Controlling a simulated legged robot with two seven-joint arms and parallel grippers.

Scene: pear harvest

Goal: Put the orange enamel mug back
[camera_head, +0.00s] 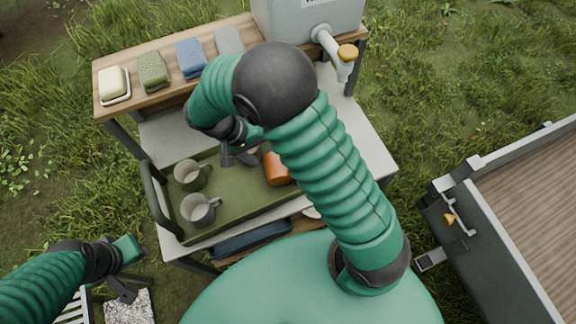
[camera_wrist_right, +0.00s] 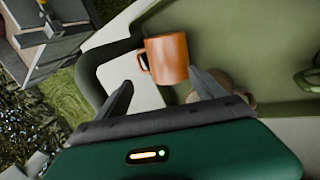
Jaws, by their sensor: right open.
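The orange enamel mug (camera_head: 276,168) stands at the right part of the green tray (camera_head: 237,203), partly hidden by my right arm in the head view. In the right wrist view the orange mug (camera_wrist_right: 167,58) shows upright beyond the fingertips, its handle to the left. My right gripper (camera_head: 238,157) is open and empty, left of the mug and apart from it; its two fingers show in the right wrist view (camera_wrist_right: 163,92). My left gripper (camera_head: 126,282) is low at the left, away from the tray; its finger gap is unclear.
A wooden shelf (camera_head: 129,101) behind holds soap and folded cloths. A water tank (camera_head: 305,17) with a tap stands at the back. A dark wood-topped unit (camera_head: 530,215) is at right.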

